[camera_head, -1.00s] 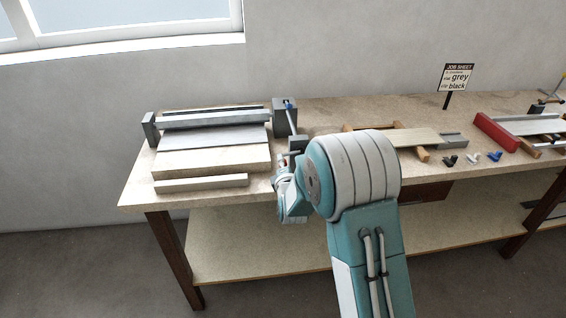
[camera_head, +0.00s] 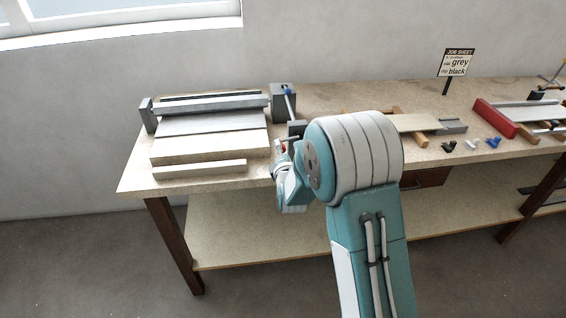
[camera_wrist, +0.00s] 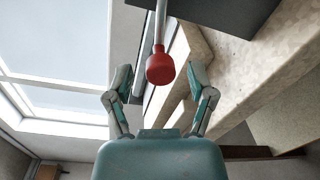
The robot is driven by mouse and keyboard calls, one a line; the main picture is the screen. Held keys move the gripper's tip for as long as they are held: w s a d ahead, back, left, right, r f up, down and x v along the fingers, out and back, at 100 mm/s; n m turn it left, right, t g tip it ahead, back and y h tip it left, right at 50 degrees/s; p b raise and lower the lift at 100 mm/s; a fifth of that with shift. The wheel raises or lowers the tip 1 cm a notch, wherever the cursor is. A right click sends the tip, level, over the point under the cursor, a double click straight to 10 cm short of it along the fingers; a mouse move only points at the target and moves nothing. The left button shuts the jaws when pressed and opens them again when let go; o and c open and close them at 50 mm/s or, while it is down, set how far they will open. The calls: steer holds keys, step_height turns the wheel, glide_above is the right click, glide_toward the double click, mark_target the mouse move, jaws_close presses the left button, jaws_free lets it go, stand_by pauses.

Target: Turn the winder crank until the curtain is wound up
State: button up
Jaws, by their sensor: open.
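The winder (camera_head: 284,103) is a grey block at the right end of the roller tube (camera_head: 210,103), with a blue part on top. Its crank is a pale rod (camera_head: 290,106) slanting down toward my arm. In the wrist view the crank's red knob (camera_wrist: 160,68) hangs at the end of the rod. My gripper (camera_wrist: 159,74) is open, with one finger on each side of the knob; I see gaps and no clear contact. The grey curtain (camera_head: 208,125) lies spread in front of the tube. In the head view my arm hides much of my gripper.
A pale strip (camera_head: 200,170) lies at the bench's front edge. To the right are a job sheet sign (camera_head: 457,63), small black and blue fittings (camera_head: 493,142), and a red block (camera_head: 495,118). My arm covers the middle of the bench front.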

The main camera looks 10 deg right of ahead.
steer(key=s, duration=1)
steer(key=shift+s+a+r, duration=0.2)
steer(key=shift+a, duration=0.05)
steer(key=w+m, duration=0.4)
steer(key=m, duration=0.3)
steer(key=w+m, duration=0.4)
steer(key=m, duration=0.3)
steer(key=w+m+h, duration=0.1)
steer(key=w+m, duration=0.3)
steer(key=m, duration=0.3)
steer(key=shift+w+d+f+m+t, duration=0.15)
steer(key=shift+d+f+m+t, duration=0.15)
steer(key=shift+f+m, duration=0.1)
steer(key=shift+c, duration=0.4)
steer(key=shift+r, duration=0.1)
jaws_close()
